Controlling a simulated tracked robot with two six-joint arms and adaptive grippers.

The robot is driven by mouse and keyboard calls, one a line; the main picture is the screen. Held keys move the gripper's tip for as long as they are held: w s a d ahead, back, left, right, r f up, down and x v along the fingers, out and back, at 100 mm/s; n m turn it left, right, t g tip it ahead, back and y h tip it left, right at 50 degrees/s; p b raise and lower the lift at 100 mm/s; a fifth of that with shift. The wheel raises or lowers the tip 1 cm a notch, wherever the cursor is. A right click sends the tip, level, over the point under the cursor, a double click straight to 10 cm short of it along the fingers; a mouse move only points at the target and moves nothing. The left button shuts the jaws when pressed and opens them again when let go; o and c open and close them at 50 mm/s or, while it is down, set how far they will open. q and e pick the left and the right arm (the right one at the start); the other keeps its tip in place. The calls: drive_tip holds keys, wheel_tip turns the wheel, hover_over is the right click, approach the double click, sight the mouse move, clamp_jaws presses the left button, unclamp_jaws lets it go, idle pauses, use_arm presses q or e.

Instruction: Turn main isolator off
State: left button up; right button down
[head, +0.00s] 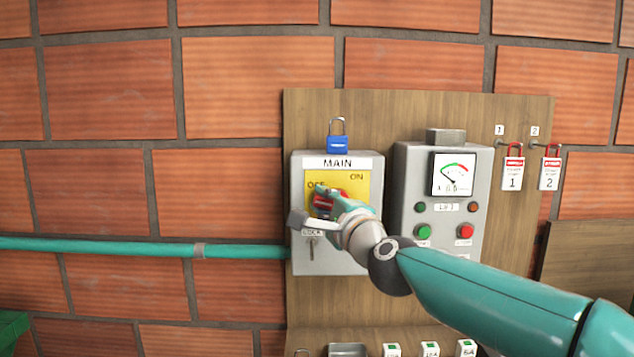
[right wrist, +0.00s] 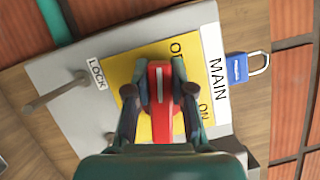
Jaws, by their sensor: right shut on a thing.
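The grey main isolator box (head: 337,262) is on a wooden board, with a MAIN label and a yellow plate (head: 362,192) marked OFF and ON. Its red handle (head: 323,203) is partly hidden by my right gripper (head: 330,198). In the right wrist view, the red handle (right wrist: 160,88) sits between the two fingers of my right gripper (right wrist: 160,92), which is shut on it. The white-marked end of the handle lies beside the OFF lettering, towards the left of the box. My left gripper is not in view.
A blue padlock (head: 338,143) sits atop the box. A grey lever (head: 298,219) is by the LOCK label. A meter box (head: 405,170) with buttons stands close on the right. Two red tagged padlocks (head: 513,170) (head: 551,170) hang further right. A teal pipe (head: 120,246) enters from the left.

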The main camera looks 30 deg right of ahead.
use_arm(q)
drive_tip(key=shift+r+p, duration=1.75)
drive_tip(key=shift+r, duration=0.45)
use_arm(e)
drive_tip(key=shift+w+a+f+n+g, duration=0.15)
drive_tip(key=shift+n+g, duration=0.1)
drive_tip(key=shift+n, duration=0.5)
drive_tip(key=shift+s+d+f+n+g, duration=0.15)
drive_tip(key=shift+n+g, duration=0.1)
drive_tip(key=shift+n, duration=0.5)
drive_tip(key=shift+w+a, duration=0.1)
drive_tip(key=c, duration=1.4)
unclamp_jaws()
drive_tip(key=o, duration=0.4)
drive_tip(key=shift+w, duration=0.15)
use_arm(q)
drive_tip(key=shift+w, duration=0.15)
use_arm(e)
drive_tip(key=shift+s, duration=0.2)
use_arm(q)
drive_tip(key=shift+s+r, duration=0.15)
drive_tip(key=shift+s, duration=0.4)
use_arm(e)
drive_tip(key=s+a, duration=0.2)
drive_tip(key=s, duration=0.9)
drive_tip(key=shift+s, duration=0.25)
